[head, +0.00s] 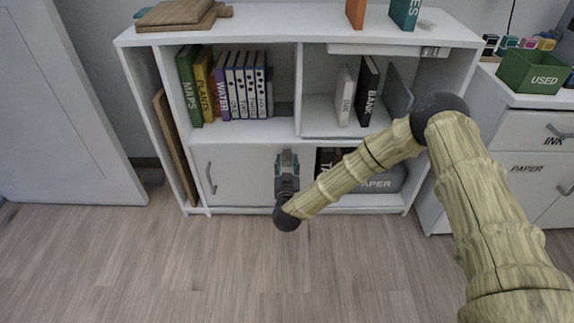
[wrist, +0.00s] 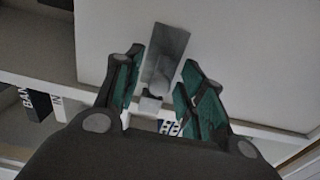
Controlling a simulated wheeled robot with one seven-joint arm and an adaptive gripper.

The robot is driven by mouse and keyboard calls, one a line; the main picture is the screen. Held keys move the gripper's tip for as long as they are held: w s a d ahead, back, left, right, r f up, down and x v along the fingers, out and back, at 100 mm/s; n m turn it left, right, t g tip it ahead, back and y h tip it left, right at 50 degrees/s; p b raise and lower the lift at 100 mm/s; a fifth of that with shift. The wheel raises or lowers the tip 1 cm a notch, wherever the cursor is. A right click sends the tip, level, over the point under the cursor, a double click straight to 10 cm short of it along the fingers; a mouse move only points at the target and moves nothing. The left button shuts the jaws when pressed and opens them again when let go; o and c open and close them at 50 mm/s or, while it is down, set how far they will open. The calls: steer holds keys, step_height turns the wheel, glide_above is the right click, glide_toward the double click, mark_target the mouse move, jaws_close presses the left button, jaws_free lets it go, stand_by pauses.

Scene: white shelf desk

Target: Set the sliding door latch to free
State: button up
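The white sliding door (head: 240,175) closes the lower left bay of the shelf desk, with a curved grey handle near its left edge. Its latch (wrist: 166,52) is a grey metal plate with a small rounded knob, seen in the wrist view on the white door panel. My gripper (head: 287,155) is at the door's upper right part and hides the latch in the head view. In the wrist view my gripper (wrist: 160,66) is open, with its green-padded fingers on either side of the latch. I cannot tell whether a finger touches it.
Upright books (head: 232,85) fill the shelf above the door. More books and a dark bin (head: 380,179) stand to the right. A white drawer cabinet (head: 530,130) carries a green box (head: 532,72). The floor in front is clear.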

jaws_close()
steer(key=shift+f, duration=1.45)
steer(key=shift+o, duration=0.2)
jaws_free()
steer(key=shift+f, duration=0.15)
steer(key=s, duration=1.2)
